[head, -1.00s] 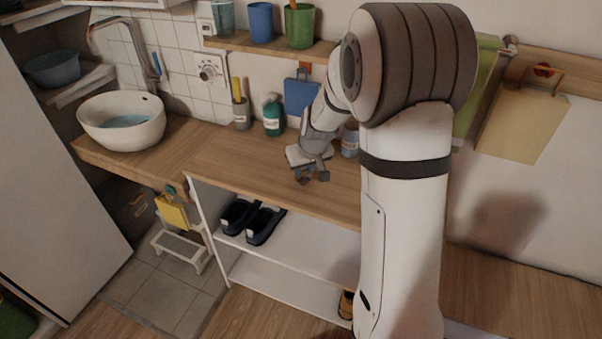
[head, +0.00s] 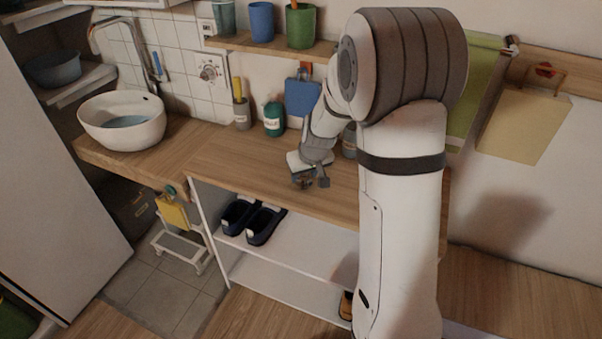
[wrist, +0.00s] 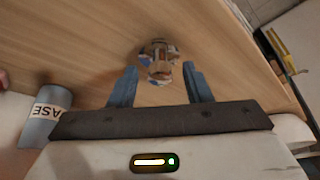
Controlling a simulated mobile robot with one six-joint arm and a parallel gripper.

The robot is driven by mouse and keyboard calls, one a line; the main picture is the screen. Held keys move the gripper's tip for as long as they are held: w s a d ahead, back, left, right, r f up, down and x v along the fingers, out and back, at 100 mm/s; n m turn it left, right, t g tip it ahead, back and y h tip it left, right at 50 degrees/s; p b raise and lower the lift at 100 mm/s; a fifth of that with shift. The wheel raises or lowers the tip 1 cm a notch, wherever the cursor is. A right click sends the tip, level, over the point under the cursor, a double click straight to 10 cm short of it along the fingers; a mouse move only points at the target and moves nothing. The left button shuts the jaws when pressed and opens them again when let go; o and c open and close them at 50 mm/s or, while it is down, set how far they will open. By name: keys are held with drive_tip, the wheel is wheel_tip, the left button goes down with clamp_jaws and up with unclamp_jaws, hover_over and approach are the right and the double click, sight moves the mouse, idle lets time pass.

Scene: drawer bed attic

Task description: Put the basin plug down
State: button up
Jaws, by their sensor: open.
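A small rounded object with mottled brown, white and blue-grey patches, apparently the basin plug (wrist: 158,60), is on or just above the wooden worktop (wrist: 75,45) in the wrist view. My gripper (wrist: 160,86) is open, with one blue-grey finger on each side of the object's near part. I cannot tell whether either finger touches it. In the head view my gripper (head: 312,182) is low over the front of the worktop (head: 225,150), and the plug there is too small to make out clearly.
A grey can (wrist: 45,115) lettered "ASE" stands left of my gripper in the wrist view. A green bottle (head: 274,118) and a brush holder (head: 241,113) stand along the wall. A white basin (head: 122,122) is at the left. The worktop between is clear.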

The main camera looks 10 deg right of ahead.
drive_tip(key=a+v, duration=0.1)
drive_tip(key=v, duration=1)
drive_tip(key=s+r+m+g, duration=0.1)
drive_tip(key=s+r+g, duration=0.1)
drive_tip(key=s, duration=2.1)
drive_tip(key=shift+s+a+r+m+h, duration=0.3)
drive_tip(key=shift+a+r+m, duration=0.1)
drive_tip(key=shift+a+r, duration=0.05)
drive_tip(key=shift+p+v, duration=0.75)
drive_tip(key=shift+p, duration=0.15)
drive_tip(key=shift+c, duration=0.4)
